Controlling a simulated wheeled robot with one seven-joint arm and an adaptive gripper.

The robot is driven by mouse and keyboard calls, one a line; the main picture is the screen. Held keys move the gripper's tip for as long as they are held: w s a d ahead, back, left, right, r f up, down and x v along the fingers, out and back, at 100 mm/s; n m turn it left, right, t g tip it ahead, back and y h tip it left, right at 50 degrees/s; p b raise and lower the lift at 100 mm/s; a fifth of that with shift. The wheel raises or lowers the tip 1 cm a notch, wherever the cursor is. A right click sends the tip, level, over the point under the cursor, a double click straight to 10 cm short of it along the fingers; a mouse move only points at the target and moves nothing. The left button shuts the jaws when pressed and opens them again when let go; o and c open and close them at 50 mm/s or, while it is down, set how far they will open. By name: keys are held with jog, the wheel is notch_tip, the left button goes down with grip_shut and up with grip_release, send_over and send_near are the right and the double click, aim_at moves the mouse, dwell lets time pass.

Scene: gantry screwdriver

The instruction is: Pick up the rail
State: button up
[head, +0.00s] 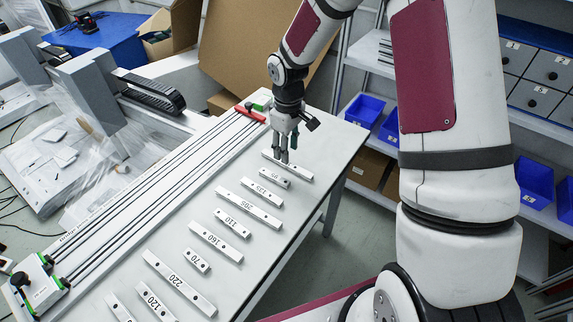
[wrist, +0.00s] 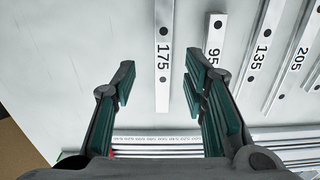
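Several light grey rails with printed numbers and holes lie in a row on the white table (head: 333,137). The farthest in the head view is the 175 rail (head: 300,173), partly hidden by my gripper (head: 281,158). In the wrist view the 175 rail (wrist: 165,45) runs between the two green-padded fingers of my gripper (wrist: 161,75). The fingers are spread apart, with a gap on both sides of the rail; nothing is held. I cannot tell their exact height above it. Beside it lie the 95 rail (wrist: 214,45), the 135 rail (wrist: 262,50) and the 205 rail (wrist: 298,50).
A long gantry track (head: 165,185) with dark rods runs along the table's left side, with a red end piece (head: 250,113). Cardboard (head: 255,50) stands behind the table. Shelves with blue bins (head: 365,109) are at the right. The neighbouring rails lie close together.

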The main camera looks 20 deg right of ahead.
jog(key=f, duration=0.4)
jog(key=shift+a+f, duration=0.2)
jog(key=shift+f, duration=0.1)
grip_shut()
